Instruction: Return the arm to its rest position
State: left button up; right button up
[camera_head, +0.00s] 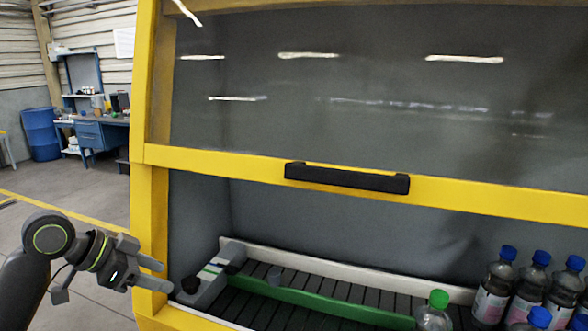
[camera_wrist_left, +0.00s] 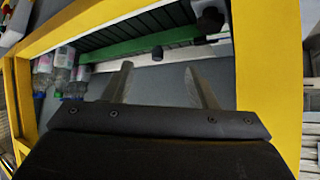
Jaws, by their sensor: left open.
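My left gripper (camera_head: 158,276) comes in from the left in the head view, in front of the yellow frame's left post. Its two fingers are spread apart with nothing between them. In the left wrist view the fingers (camera_wrist_left: 160,88) are also apart and empty, with the opening of the yellow machine beyond them. My right gripper is not in view.
The yellow machine frame (camera_head: 146,210) has a raised glass door with a black handle (camera_head: 347,178). Inside are a slatted conveyor with a green rail (camera_head: 310,300), and several bottles (camera_head: 495,285) at right. Open floor (camera_head: 75,190) lies left; a blue barrel (camera_head: 40,134) stands far back.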

pick_arm(q)
jog(key=s+f+n+y, duration=0.25)
jog(key=s+f, duration=0.35)
jog(key=f, duration=0.5)
jog(key=s+f+n+y, duration=0.1)
jog(key=s+f+n, duration=0.2)
jog(key=s+f, duration=0.55)
jog(key=s+a+f+n+y, duration=0.2)
jog(key=s+f, duration=0.1)
jog(key=s, duration=0.3)
jog(key=s+a+f+n+g+y, duration=0.1)
jog(key=s+f+n+y, duration=0.15)
jog(key=s, duration=0.35)
jog(key=s+a+f+n+y, duration=0.1)
jog(key=s+a+f, duration=0.1)
jog(key=s+f, duration=0.3)
notch_tip(320, 180, down, 24)
jog(key=s+a+g, duration=0.2)
jog(key=s+d+f+g, duration=0.1)
jog(key=s+f, duration=1.3)
jog(key=f, duration=0.1)
jog(key=shift+s+d+h, duration=0.25)
jog(key=shift+d+h, duration=0.1)
jog(key=shift+h, duration=0.05)
jog(key=shift+f, duration=0.1)
